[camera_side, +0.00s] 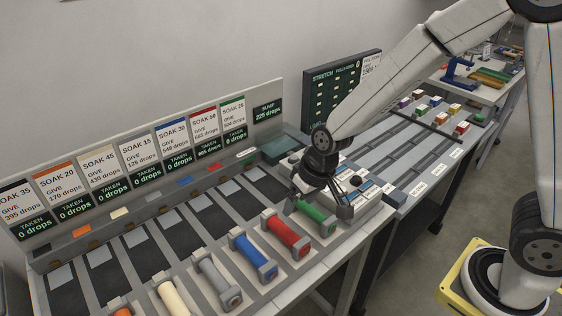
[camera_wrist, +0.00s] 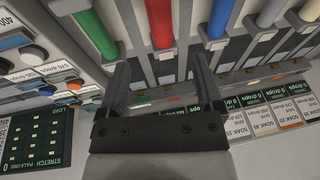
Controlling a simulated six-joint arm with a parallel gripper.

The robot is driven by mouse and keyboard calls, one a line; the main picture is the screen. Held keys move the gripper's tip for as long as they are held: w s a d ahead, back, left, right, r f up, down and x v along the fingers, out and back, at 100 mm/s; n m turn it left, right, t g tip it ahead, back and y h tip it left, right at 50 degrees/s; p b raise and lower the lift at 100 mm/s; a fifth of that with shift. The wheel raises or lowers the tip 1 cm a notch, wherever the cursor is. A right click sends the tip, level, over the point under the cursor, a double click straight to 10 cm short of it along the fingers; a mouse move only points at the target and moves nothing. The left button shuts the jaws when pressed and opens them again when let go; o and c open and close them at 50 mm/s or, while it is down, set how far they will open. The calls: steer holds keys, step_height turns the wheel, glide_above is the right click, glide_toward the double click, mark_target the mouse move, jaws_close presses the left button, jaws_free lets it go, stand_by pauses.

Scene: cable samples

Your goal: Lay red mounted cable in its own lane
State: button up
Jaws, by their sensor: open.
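A red cylinder (camera_side: 287,234) lies between grey end holders on the near edge of the bench, between a green cylinder (camera_side: 316,217) and a blue one (camera_side: 251,254). It is the likely red mounted cable. My gripper (camera_side: 322,204) is open and points down at the green cylinder's station, partly covering it. In the wrist view, the open fingers (camera_wrist: 160,62) hold nothing. The red cylinder (camera_wrist: 159,22) shows beyond the gap between them, with green at left and blue at right. Grey lanes (camera_side: 400,160) lie to the right; which is the red one is unclear.
A board of SOAK signs (camera_side: 165,145) stands along the back of the bench. A dark STRETCH panel (camera_side: 335,90) stands behind my gripper. A buttoned console (camera_side: 355,185) sits right of it. Small coloured blocks (camera_side: 440,110) line the lanes' far end.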

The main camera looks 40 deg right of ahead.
steer(key=s+d+r+h, duration=0.1)
steer(key=s+d+r, duration=0.1)
steer(key=s+d, duration=0.7)
steer(key=shift+s+d+r+h, duration=0.15)
steer(key=shift+d+h, duration=0.15)
steer(key=shift+d, duration=0.35)
stand_by(0.6)
